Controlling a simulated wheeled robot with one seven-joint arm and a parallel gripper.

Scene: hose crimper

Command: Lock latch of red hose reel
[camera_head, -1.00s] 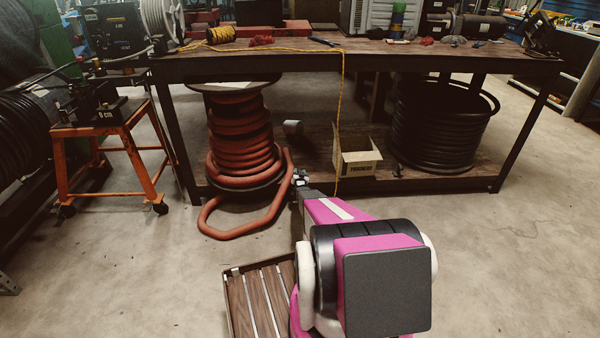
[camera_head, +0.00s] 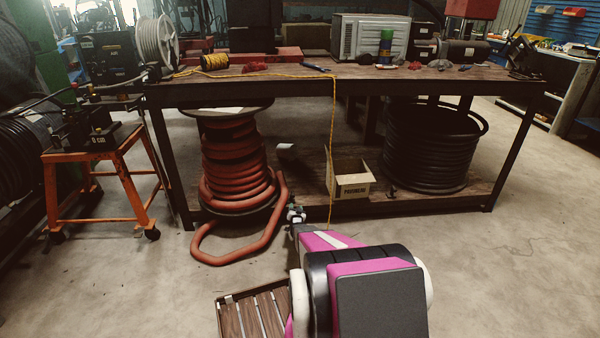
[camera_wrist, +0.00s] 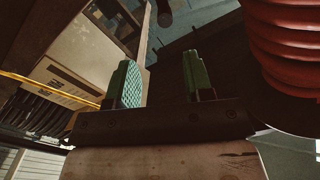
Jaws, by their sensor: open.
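My gripper (camera_head: 296,214) is low, just right of the reel near the hose's loose end. In the wrist view my gripper (camera_wrist: 162,85) shows two green padded fingers, apart, with nothing between them. The red coils (camera_wrist: 290,45) fill the upper right of that view, beside the right finger and apart from it.
An open cardboard box (camera_head: 352,188) and a black hose coil (camera_head: 430,150) sit on the lower shelf to the right. A yellow cord (camera_head: 333,130) hangs from the workbench (camera_head: 400,86). An orange stand (camera_head: 98,185) is at left. Floor at right is clear.

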